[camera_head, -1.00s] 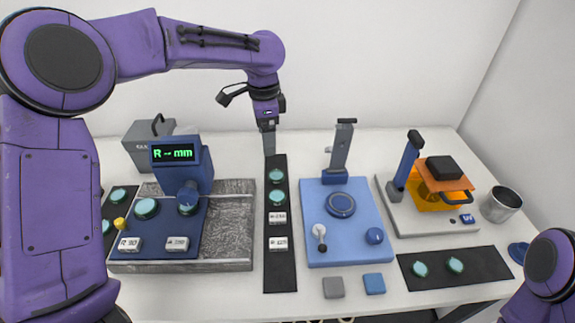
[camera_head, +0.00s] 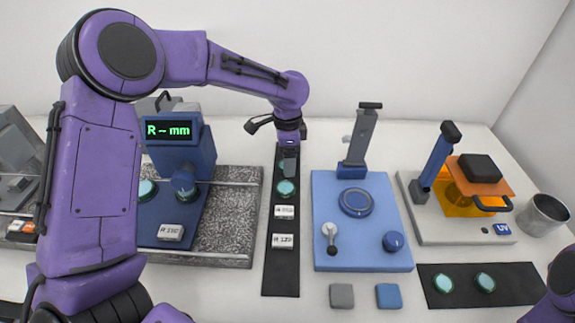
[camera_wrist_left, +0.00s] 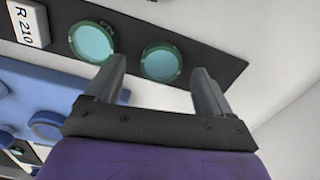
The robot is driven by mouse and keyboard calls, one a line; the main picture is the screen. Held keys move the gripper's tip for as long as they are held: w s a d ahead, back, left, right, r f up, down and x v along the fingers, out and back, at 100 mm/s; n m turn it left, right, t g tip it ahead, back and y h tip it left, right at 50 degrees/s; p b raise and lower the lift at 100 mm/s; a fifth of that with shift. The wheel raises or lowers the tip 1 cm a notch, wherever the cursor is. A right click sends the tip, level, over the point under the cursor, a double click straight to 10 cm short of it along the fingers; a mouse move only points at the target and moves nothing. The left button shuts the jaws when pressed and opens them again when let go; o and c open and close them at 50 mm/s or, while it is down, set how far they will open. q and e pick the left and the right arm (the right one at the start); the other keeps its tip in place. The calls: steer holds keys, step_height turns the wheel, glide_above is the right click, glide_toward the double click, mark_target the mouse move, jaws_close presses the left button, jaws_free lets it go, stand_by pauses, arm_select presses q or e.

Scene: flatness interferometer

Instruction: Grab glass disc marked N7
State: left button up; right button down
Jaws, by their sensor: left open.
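My left gripper (camera_head: 289,166) is above the far end of a narrow black strip (camera_head: 281,270), partly covering the farther of two teal glass discs there. The nearer disc (camera_head: 286,187) is uncovered. In the left wrist view my left gripper (camera_wrist_left: 158,80) is open and empty. The far disc (camera_wrist_left: 161,62) appears between its fingers, and the near disc (camera_wrist_left: 92,42) lies left of them. The near disc has small dark marks on its rim that I cannot read surely, so I cannot tell which disc is N7. My right gripper is out of view.
A blue fixture (camera_head: 330,200) with a round stage stands right of the strip. A blue gauge on a granite plate (camera_head: 235,225) stands left. An orange-shielded unit (camera_head: 480,190) is at right. Two more discs lie on a black mat (camera_head: 520,285) at lower right.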

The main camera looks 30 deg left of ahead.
arm_select(q)
steer(key=shift+w+f, duration=0.1)
steer(key=shift+f, duration=0.75)
steer(key=c, duration=1.1)
steer(key=shift+c, duration=0.2)
steer(key=shift+r, duration=0.15)
steer(key=shift+r, duration=0.25)
step_height(320, 180, up, 3)
steer(key=shift+f, duration=0.15)
steer(key=s+d+r, duration=0.6)
steer(key=s+r, duration=0.3)
steer(key=s, duration=0.3)
steer(key=shift+s+d+r, duration=0.15)
steer(key=shift+d+r, duration=0.2)
